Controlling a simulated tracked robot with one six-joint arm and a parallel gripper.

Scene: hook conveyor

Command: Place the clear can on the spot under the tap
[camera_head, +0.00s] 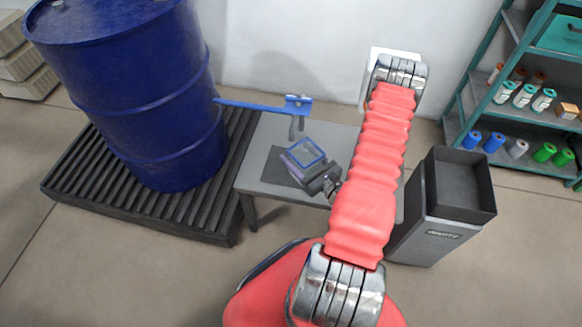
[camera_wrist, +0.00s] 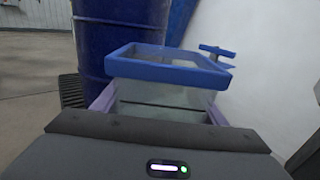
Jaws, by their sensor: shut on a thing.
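The clear can (camera_head: 306,152) is a see-through square container with a blue rim. My gripper (camera_head: 307,164) is shut on it over the small grey table (camera_head: 262,150). In the wrist view the can (camera_wrist: 165,92) stands between the two purple fingers of my gripper (camera_wrist: 160,110), its blue rim toward the top. The tap (camera_head: 297,106) is blue with a grey spout and sticks out from the blue drum, above and just behind the can. A dark mat (camera_head: 276,173) lies on the table under the can. I cannot tell whether the can touches the mat.
The large blue drum (camera_head: 140,80) stands on a black slatted pallet (camera_head: 90,185) at the left. A grey waste bin (camera_head: 435,225) with a dark open top stands right of the table. Teal shelves (camera_head: 490,95) with several small cans stand at the far right.

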